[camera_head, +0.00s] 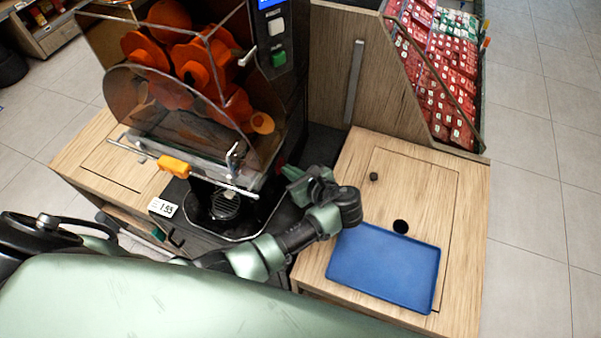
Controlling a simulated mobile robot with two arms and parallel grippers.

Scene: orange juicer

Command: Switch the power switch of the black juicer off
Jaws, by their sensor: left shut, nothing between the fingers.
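The black juicer (293,100) stands on the wooden counter, with oranges behind its clear cover. Its front panel has a blue display (268,3), a white button (275,26) and a green button (278,58). I cannot make out a power switch for certain; a small reddish spot (281,159) shows low on the juicer's right side. My left gripper (291,176) is shut and empty, close beside the juicer's lower right side near that spot. Whether it touches the juicer cannot be told. My right gripper is not in view.
A blue tray (385,266) lies on the right wooden counter (462,215), right of my forearm. A metal bar with an orange grip (174,166) crosses the juicer's front, beside a price tag (163,207). A bin of red packets (440,70) stands behind. Floor is clear at right.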

